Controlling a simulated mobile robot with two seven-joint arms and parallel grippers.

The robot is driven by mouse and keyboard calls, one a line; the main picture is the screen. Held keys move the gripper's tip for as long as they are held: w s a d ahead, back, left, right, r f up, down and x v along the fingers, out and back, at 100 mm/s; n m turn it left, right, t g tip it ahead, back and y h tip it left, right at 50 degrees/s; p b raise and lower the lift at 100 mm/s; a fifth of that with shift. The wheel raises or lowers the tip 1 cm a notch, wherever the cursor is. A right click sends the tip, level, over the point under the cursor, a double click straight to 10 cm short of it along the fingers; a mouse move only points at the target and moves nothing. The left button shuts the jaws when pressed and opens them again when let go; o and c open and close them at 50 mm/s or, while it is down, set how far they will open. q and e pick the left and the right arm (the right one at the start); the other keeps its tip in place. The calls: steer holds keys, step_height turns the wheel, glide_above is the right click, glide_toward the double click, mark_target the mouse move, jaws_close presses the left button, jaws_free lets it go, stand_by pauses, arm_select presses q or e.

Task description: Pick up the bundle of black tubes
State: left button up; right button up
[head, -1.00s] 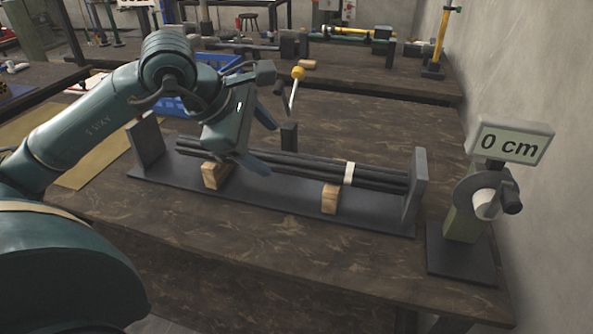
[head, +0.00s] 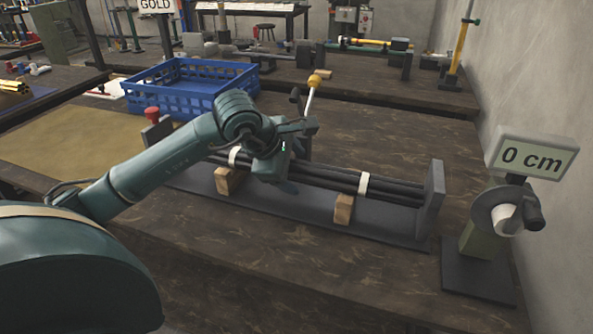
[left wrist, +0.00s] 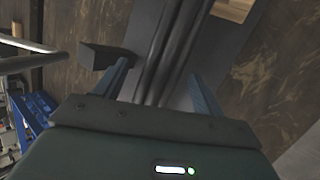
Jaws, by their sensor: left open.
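The bundle of black tubes (head: 320,178) lies on two wooden blocks, the left one (head: 229,181) and the right one (head: 343,208), in a grey cradle (head: 375,228) with upright end plates. White bands wrap the tubes near each end. My left gripper (head: 290,168) is over the middle of the bundle, between the bands, and hides part of it. In the left wrist view the tubes (left wrist: 172,50) run between the two open fingers (left wrist: 160,85). I cannot tell whether the fingers touch them. My right gripper is not in view.
A yellow-knobbed lever (head: 313,90) stands just behind the bundle, close to my left gripper. A "0 cm" display (head: 536,157) stands at the right with a crank below it. A blue crate (head: 185,95) is at the back left. The table front is clear.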

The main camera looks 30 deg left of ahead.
arm_select(q)
steer(key=shift+w+f, duration=0.3)
steer(key=shift+f, duration=0.05)
jaws_close()
steer(key=shift+d+r, duration=0.1)
steer(key=shift+r, duration=0.05)
stand_by(0.7)
